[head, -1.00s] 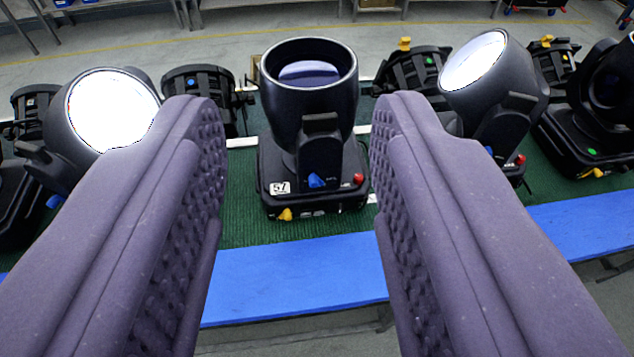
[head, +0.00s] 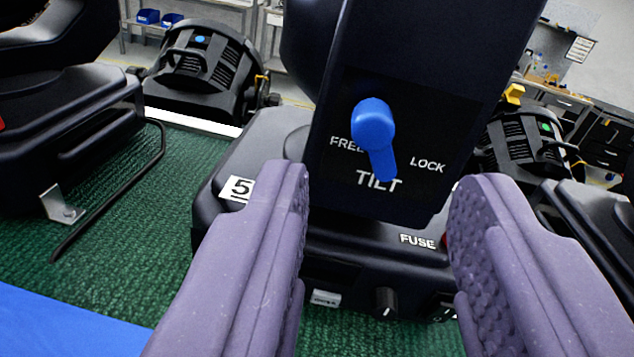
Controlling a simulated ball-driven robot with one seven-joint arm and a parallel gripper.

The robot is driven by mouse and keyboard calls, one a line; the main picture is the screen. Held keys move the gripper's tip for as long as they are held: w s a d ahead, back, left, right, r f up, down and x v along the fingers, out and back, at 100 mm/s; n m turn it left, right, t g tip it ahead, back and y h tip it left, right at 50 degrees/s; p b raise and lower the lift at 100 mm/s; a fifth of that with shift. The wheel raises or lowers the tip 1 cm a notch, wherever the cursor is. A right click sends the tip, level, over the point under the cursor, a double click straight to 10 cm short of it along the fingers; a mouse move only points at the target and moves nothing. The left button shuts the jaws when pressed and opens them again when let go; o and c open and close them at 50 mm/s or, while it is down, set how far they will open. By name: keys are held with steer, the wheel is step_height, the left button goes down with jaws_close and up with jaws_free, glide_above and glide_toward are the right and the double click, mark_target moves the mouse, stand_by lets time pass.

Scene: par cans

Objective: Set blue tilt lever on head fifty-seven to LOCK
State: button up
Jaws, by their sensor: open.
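The blue tilt lever (head: 374,135) is on the black yoke arm of a moving head (head: 440,75) in the middle of the view. Its round end is at the top and its handle points down and slightly right, over the word TILT. FREE is printed to its left, partly covered, and LOCK (head: 428,165) to its right. My gripper (head: 380,182) is open and empty. Its fingers are spread left and right of the lever, apart from it in the picture. A white label (head: 237,189) shows a 5; my left finger hides the rest.
A black knob (head: 386,303) and a FUSE marking are on the base below. Another head's base (head: 65,130) with a thin black cable stands at left. More black fixtures (head: 208,65) stand behind. Green mat (head: 120,225) is bare at lower left, with a blue edge (head: 60,325).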

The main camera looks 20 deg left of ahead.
mark_target(373, 134)
steer(key=x, duration=0.6)
steer(key=shift+b, duration=0.35)
steer(key=shift+c, duration=0.2)
